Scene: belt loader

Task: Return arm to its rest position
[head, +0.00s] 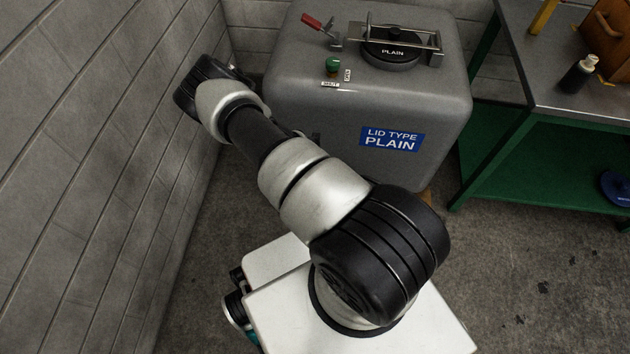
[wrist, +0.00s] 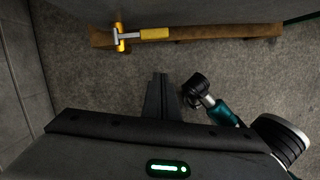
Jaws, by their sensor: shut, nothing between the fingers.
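My arm reaches up and to the left in the head view, bent beside the grey wall. Its far end is close to the left side of a grey machine; whether they touch I cannot tell. My gripper (wrist: 160,78) shows in the wrist view as black fingers close together with nothing between them, over bare floor. Its fingers are hidden in the head view.
The grey machine (head: 290,120) has a "LID TYPE PLAIN" label and a red-handled clamp (head: 312,22) on top. A green-framed bench (head: 560,95) stands right. The block wall (head: 90,130) is left.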

